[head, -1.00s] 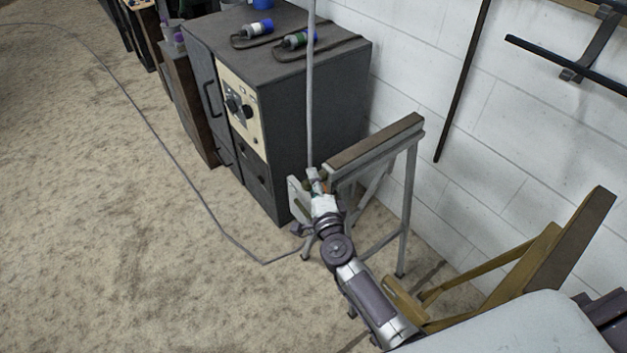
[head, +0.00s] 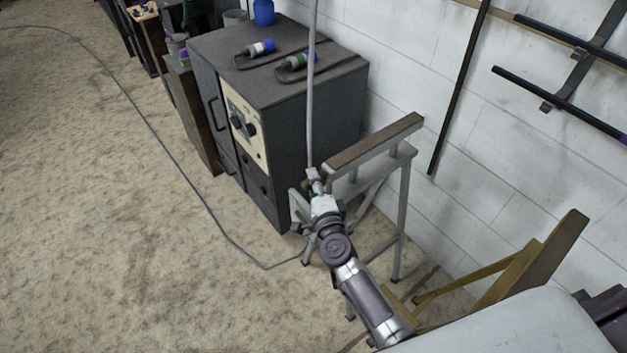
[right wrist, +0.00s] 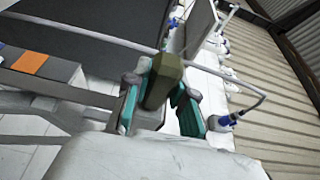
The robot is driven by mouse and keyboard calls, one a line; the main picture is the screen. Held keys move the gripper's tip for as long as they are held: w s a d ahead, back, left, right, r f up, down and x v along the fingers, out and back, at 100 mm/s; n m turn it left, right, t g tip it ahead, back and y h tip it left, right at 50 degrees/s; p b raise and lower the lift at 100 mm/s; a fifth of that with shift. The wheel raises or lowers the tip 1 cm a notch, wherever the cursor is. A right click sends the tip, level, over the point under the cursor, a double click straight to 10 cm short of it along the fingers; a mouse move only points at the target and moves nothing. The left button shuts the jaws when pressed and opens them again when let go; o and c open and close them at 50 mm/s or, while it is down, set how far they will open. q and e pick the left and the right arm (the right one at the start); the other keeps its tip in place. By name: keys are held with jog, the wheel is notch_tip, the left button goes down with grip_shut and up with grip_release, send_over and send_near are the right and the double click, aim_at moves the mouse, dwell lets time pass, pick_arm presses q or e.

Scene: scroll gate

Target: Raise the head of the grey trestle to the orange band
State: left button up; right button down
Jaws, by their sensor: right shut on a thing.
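The grey trestle (head: 403,215) stands between the dark cabinet and the wall. Its head (head: 378,146), a bar with a brown top, sits above the frame's upper rail with a visible gap between. My right gripper (head: 317,184) is at the trestle's near left end. In the right wrist view, its teal-padded fingers are shut on an olive knob (right wrist: 164,80). The orange band (right wrist: 30,62) shows at the left of that view on a grey post, uncovered. Its exact height relation to the head cannot be told. My left gripper is out of view.
A thin upright grey pole (head: 311,90) rises beside the gripper. A yellow-brown wooden frame (head: 510,265) is at right. A cable (head: 165,150) crosses the open floor at left.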

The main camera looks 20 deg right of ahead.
notch_tip(320, 180, up, 4)
jog(key=shift+w+f+p, duration=0.15)
jog(key=shift+f+p, duration=0.05)
jog(key=shift+p, duration=0.45)
jog(key=c, duration=1)
grip_release()
jog(key=shift+f, duration=0.1)
jog(key=shift+o, duration=0.2)
jog(key=shift+f, duration=0.1)
jog(key=shift+s+f, duration=0.1)
jog(key=shift+s, duration=0.1)
jog(key=shift+s, duration=0.3)
jog(key=s, duration=1.1)
jog(key=shift+s+a, duration=0.15)
jog(key=shift+a, duration=0.15)
